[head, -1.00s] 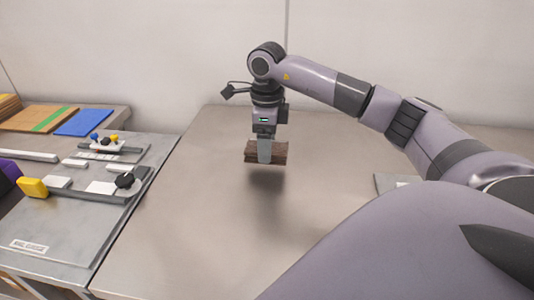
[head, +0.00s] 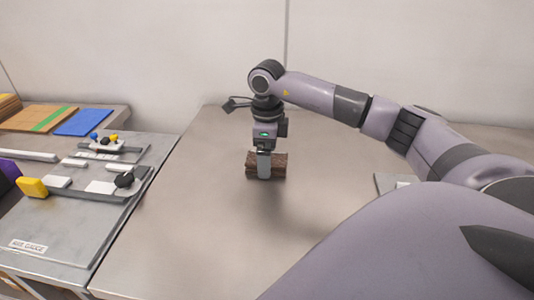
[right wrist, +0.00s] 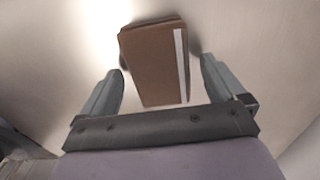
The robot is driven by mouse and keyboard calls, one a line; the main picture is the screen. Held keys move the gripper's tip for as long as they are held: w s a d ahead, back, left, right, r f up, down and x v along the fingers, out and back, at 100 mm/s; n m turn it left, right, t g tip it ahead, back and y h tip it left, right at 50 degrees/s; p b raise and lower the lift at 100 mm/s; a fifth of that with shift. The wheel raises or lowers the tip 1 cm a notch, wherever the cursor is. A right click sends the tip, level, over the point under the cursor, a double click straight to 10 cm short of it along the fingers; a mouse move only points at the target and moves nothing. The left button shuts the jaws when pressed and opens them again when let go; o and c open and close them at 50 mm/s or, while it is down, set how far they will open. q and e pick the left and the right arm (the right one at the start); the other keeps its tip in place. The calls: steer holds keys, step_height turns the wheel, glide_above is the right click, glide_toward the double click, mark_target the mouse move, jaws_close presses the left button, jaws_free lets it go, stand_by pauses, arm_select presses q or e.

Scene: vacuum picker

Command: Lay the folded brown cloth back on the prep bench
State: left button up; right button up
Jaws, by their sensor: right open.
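The folded brown cloth (head: 281,164) is on the middle of the metal prep bench (head: 190,220), below my right gripper (head: 264,174). In the right wrist view the cloth (right wrist: 150,62) is a neat brown block with a white stripe along its right side. My right gripper (right wrist: 162,85) is open there, one finger on each side of the cloth, with a visible gap at each side. In the head view the near finger hides part of the cloth. My left gripper is not in view.
A grey fixture board (head: 75,225) with rails, knobs and a yellow block (head: 32,187) stands at the left. Blue (head: 84,123) and brown (head: 40,118) sheets lie behind it. A flat grey item (head: 390,183) lies at the right, partly behind my arm. The bench around the cloth is clear.

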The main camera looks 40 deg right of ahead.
step_height(320, 180, up, 12)
steer(key=shift+r, duration=0.15)
stand_by(0.8)
